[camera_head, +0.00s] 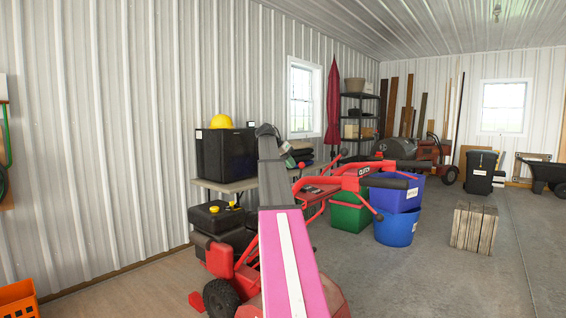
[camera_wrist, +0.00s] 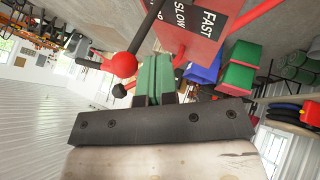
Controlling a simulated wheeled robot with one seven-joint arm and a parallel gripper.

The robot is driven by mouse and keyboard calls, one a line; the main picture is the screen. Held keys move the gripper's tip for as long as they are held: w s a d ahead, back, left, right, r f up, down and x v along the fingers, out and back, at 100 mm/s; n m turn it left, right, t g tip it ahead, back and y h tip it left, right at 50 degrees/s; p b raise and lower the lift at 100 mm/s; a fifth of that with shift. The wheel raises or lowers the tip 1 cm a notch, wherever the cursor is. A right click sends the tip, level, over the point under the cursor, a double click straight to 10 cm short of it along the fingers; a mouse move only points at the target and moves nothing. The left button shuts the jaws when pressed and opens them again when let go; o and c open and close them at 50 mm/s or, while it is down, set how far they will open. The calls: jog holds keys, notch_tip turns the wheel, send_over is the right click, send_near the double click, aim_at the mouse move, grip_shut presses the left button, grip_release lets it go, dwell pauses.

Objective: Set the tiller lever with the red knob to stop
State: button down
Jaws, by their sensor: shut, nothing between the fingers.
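The red tiller (camera_head: 345,182) stands in the middle of the head view, with black grips and red levers. In the wrist view, the red knob (camera_wrist: 124,66) sits on a dark lever rod running up and right beside the red panel (camera_wrist: 190,40). The panel reads SLOW and FAST; no STOP mark is readable, and the lever's setting cannot be told. My gripper (camera_wrist: 155,78) is shut and empty, its green fingers just right of the knob in the picture. Contact between them cannot be told.
A small black knob (camera_wrist: 120,91) lies below the red one in the wrist view. Blue bins (camera_head: 396,230), a green bin (camera_head: 350,214) and a wooden crate (camera_head: 474,228) stand beyond the tiller. A table holds a black box (camera_head: 224,155).

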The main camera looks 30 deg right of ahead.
aim_at(300, 164)
jog(key=shift+s+d+r, duration=0.2)
jog(key=shift+s+d, duration=0.2)
jog(key=shift+s, duration=0.2)
jog(key=shift+s+d+t, duration=0.1)
jog(key=shift+s+t, duration=0.2)
jog(key=shift+t, duration=0.1)
jog(key=shift+s+y, duration=0.15)
jog(key=shift+y, duration=0.15)
jog(key=s+t, duration=0.1)
jog(key=s+d+m+t+y, duration=0.1)
jog(key=shift+s+t, duration=0.15)
jog(key=shift+t, duration=0.25)
jog(key=shift+s+d+f+m+t+y, duration=0.15)
jog(key=shift+s+d+f+t+y, duration=0.15)
jog(key=shift+s, duration=0.45)
jog(key=shift+s+d+f+m+t+y, duration=0.15)
jog(key=shift+s+d+t, duration=0.25)
jog(key=shift+s, duration=0.3)
